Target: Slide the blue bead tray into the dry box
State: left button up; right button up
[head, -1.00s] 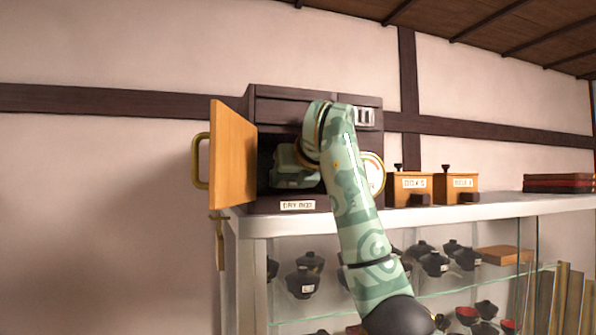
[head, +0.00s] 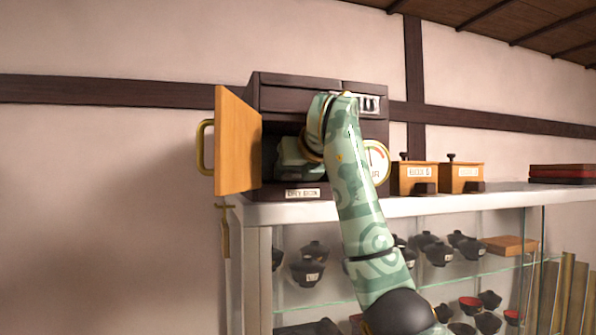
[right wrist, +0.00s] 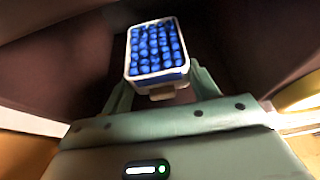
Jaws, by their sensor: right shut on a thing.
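The dry box (head: 295,98) is a dark cabinet on the white counter, with its orange door (head: 238,142) swung open on the left. My right gripper (right wrist: 165,90) is inside the box opening; in the head view my own arm and wrist cover its fingers. In the right wrist view the blue bead tray (right wrist: 130,62), a pale tray filled with blue beads, sits ahead of the gripper, inside the dark interior. The fingers are shut on the tray's near end, around its small tab. The tray looks level. My left gripper is not in view.
A round dial (head: 376,163) is on the box front, right of the opening. Two small orange boxes (head: 414,172) with dark knobs and a dark red stack (head: 562,174) stand on the counter (head: 480,197) to the right. Glass shelves below hold several bowls.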

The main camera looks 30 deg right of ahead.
jog(key=shift+f, duration=0.2)
jog(key=o, duration=1.1)
jog(key=b+v, duration=0.5)
jog(key=v, duration=1.1)
jog(key=shift+s+a+f, duration=0.1)
jog(key=shift+s, duration=0.1)
